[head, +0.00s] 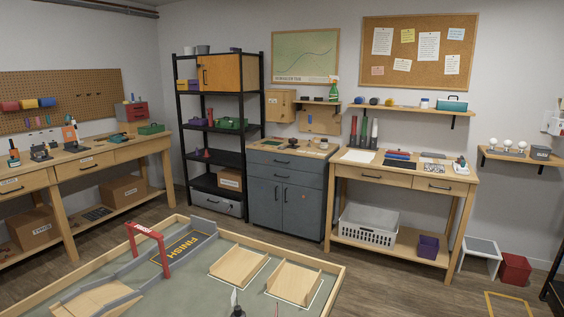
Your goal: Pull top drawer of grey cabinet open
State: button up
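The grey cabinet (264,213) stands against the back wall, between the black shelf rack and a wooden workbench. Its top drawer (305,172) is directly under the wooden top and has a dark bar handle (281,162). The drawer front looks flush with the cabinet, so it appears closed. Below it are two doors with upright dark handles, also closed. My gripper is not in view.
A low wooden-framed crawler course (338,281) with ramps and a red gate fills the foreground, between the camera and the cabinet. A black shelf rack (180,130) stands left of the cabinet and a workbench (447,184) right. Bare floor (352,262) shows before the workbench.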

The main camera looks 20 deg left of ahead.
aim_at(294, 162)
jog(key=i+l+z, duration=0.2)
jog(key=i, duration=0.25)
jog(key=i+z, duration=0.25)
jog(key=i, duration=0.15)
jog(key=i+u, duration=0.1)
jog(key=i, duration=0.6)
jog(key=i+l+u, duration=0.1)
jog(key=i, duration=0.6)
jog(key=i+l+u, duration=0.1)
jog(key=i+l, duration=0.2)
jog(key=i, duration=0.35)
jog(key=i+j+u, duration=0.2)
jog(key=i+u, duration=0.55)
jog(key=i, duration=0.2)
jog(key=i+l+u, duration=0.1)
jog(key=i+u, duration=0.25)
jog(key=i+j, duration=0.3)
jog(key=j, duration=0.15)
jog(key=i+j, duration=0.3)
jog(key=j, duration=0.15)
jog(key=i+j, duration=0.3)
jog(key=j, duration=0.2)
jog(key=i+j, duration=0.3)
jog(key=j, duration=0.15)
jog(key=i+j+z, duration=0.1)
jog(key=j, duration=0.45)
